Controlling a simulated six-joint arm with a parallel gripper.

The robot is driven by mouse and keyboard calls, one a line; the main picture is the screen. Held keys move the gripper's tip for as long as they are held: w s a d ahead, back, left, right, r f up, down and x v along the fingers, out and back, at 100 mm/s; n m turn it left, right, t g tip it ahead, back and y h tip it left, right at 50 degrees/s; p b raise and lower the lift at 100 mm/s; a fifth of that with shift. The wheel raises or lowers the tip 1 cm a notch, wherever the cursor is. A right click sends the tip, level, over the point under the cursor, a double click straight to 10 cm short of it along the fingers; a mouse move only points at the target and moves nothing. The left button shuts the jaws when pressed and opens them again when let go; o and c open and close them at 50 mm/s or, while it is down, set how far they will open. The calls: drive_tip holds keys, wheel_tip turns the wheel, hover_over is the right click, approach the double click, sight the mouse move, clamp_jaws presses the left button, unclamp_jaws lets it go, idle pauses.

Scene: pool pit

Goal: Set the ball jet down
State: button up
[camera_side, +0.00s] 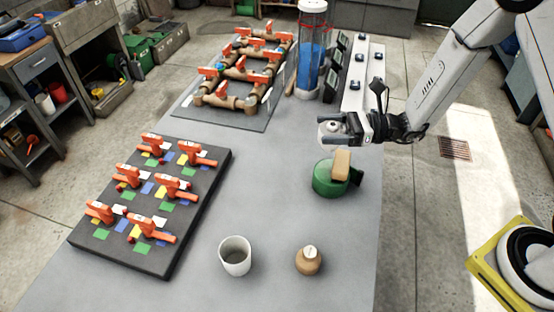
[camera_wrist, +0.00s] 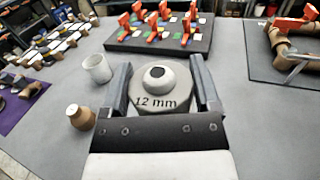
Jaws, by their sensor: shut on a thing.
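The ball jet (camera_wrist: 158,76) is a pale grey round piece with a dark hole on top and "12 mm" on its front. It sits between the two fingers of my gripper (camera_wrist: 163,92) in the wrist view. In the side view my gripper (camera_side: 338,133) holds the ball jet (camera_side: 329,127) upright, hole upward, above the right part of the grey table (camera_side: 270,190). Its underside is hidden in the wrist view, and its exact height above the table is hard to tell.
A green round tin (camera_side: 328,181) with a tan block (camera_side: 341,163) stands near the gripper. A grey cup (camera_side: 235,257) and a brown bottle (camera_side: 308,262) stand at the front. A dark board (camera_side: 125,240) with orange valves is left; a pipe frame (camera_side: 240,75) and blue cylinder (camera_side: 311,55) are behind. Mid-table is clear.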

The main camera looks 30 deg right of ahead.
drive_tip(key=s+a+m+t+h, duration=0.1)
drive_tip(key=s+a+m+t, duration=0.1)
drive_tip(key=s+a, duration=0.8)
drive_tip(key=shift+s+a+t+h, duration=0.3)
drive_tip(key=shift+s+a+t, duration=0.1)
drive_tip(key=shift+s, duration=0.2)
drive_tip(key=shift+w+a+f, duration=1.05)
drive_tip(key=shift+w+f, duration=0.55)
drive_tip(key=shift+w, duration=0.4)
drive_tip(key=shift+w+a+f, duration=1.1)
drive_tip(key=shift+w+f, duration=0.45)
drive_tip(key=shift+w, duration=0.4)
drive_tip(key=shift+w+a+f, duration=1.05)
drive_tip(key=shift+w+f, duration=0.55)
drive_tip(key=shift+w, duration=0.4)
